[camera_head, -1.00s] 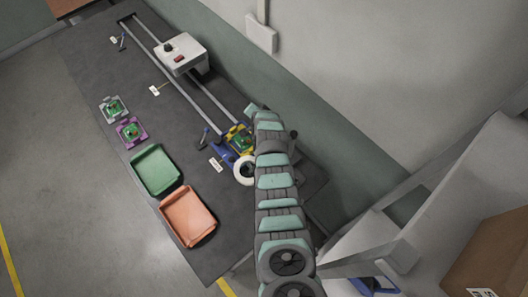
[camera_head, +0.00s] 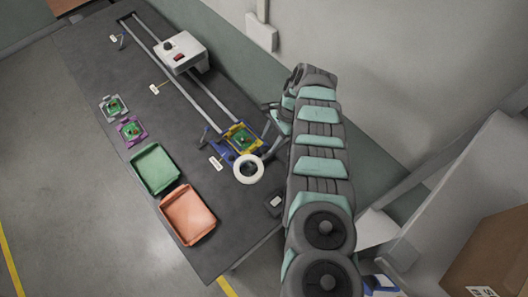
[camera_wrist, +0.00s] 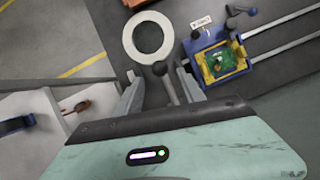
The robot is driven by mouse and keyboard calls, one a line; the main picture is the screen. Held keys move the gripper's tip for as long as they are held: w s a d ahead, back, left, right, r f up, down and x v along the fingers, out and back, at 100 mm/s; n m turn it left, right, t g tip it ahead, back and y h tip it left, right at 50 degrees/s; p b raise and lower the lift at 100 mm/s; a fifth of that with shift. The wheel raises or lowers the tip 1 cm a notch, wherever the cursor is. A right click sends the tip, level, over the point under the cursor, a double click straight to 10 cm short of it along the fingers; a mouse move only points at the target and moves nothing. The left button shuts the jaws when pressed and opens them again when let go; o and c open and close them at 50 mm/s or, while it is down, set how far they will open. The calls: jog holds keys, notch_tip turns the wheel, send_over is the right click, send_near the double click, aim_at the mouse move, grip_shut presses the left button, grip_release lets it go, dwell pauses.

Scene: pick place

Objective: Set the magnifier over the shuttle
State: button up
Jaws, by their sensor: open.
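The magnifier is a white ring (camera_head: 237,171), also in the wrist view (camera_wrist: 129,40). It lies beside the near end of the shuttle, not centred over it. A dark stem with a ball knob (camera_wrist: 160,68) shows by the ring. The shuttle is the blue carriage with a yellow frame (camera_head: 229,139) and green board, at the near end of the rails; it also shows in the wrist view (camera_wrist: 203,65). My gripper (camera_head: 271,122) is right of the shuttle. In the wrist view, its open fingers (camera_wrist: 160,82) stand either side of the knobbed stem; contact cannot be told.
A white box with a knob (camera_head: 190,49) straddles the rails. Grey (camera_head: 105,106) and purple (camera_head: 123,127) fixtures hold green boards at the left edge. Green (camera_head: 155,168) and orange (camera_head: 187,215) trays lie nearer. The wall is close on the right.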

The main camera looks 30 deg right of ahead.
aim_at(264, 152)
jog(key=b+x, duration=0.2)
jog(key=x, duration=0.5)
jog(key=shift+f, duration=0.15)
jog(key=shift+c, duration=0.6)
grip_shut()
dwell(0.5)
